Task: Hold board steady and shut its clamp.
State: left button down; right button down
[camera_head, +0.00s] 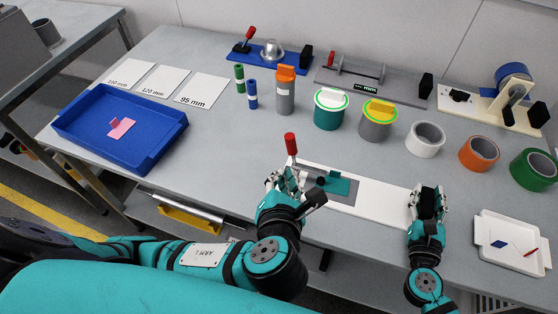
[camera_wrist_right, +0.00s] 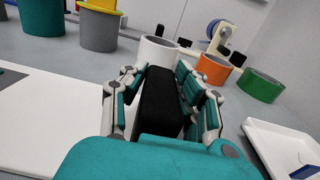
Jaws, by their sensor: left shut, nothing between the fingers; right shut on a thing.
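The white board (camera_head: 377,201) lies on the grey table near its front edge. On its left part is a grey plate (camera_head: 347,199) with a teal piece on it. The clamp's red handle (camera_head: 291,144) stands nearly upright at the plate's left end. My left gripper (camera_head: 285,181) is shut and empty, just below and in front of the red handle; its fingers hide the handle's foot. I cannot tell whether they touch it. My right gripper (camera_head: 429,202) is shut on a black block (camera_wrist_right: 162,103) at the board's right end; the board (camera_wrist_right: 52,122) also shows in the right wrist view.
A white tray (camera_head: 487,258) lies right of my right gripper. Tape rolls, including a white one (camera_head: 425,139), and canisters (camera_head: 328,110) stand behind the board. A blue tray (camera_head: 78,136) holds a pink piece at the left. The table between blue tray and clamp is clear.

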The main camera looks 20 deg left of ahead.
jog(key=shift+f, duration=0.25)
pick_arm(q)
jog(key=shift+s+d, duration=0.15)
jog(key=shift+s, duration=0.2)
pick_arm(e)
jog(key=c, duration=1.2)
grip_release()
pick_arm(q)
jog(key=shift+w, duration=0.1)
pick_arm(e)
jog(key=shift+o, duration=1.4)
jog(key=shift+r, duration=0.1)
jog(key=shift+s, duration=0.1)
